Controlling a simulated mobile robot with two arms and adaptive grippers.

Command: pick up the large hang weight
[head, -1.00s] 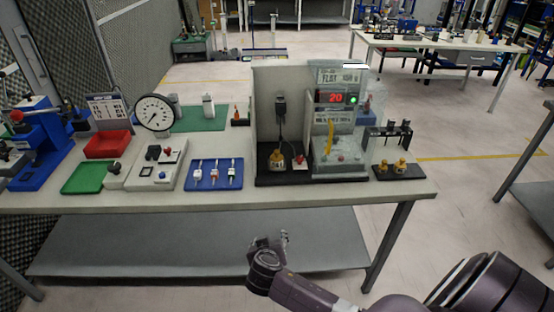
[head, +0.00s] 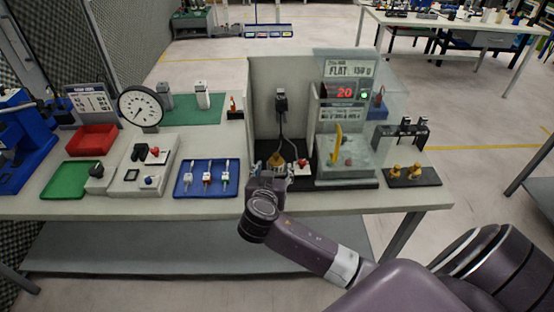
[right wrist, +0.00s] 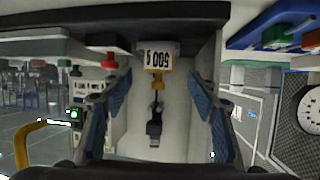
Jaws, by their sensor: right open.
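The large hang weight (head: 277,160) is brass-yellow and stands on the black base under a dark hanging hook in the walled grey booth. In the right wrist view, whose picture is upside down, its white label (right wrist: 158,58) reads 500 g. My right gripper (head: 273,171) is just in front of it at the booth's front and hides its lower part in the head view. In the right wrist view the gripper (right wrist: 158,80) is open, its blue-padded fingers on either side of the weight with gaps at both sides. My left gripper is not in view.
A red knob (head: 302,167) sits close right of the weight, beside a display unit (head: 345,92) with a yellow handle (head: 337,145). Smaller brass weights (head: 397,172) stand on a black plate at the right. A blue tray (head: 190,191) lies left.

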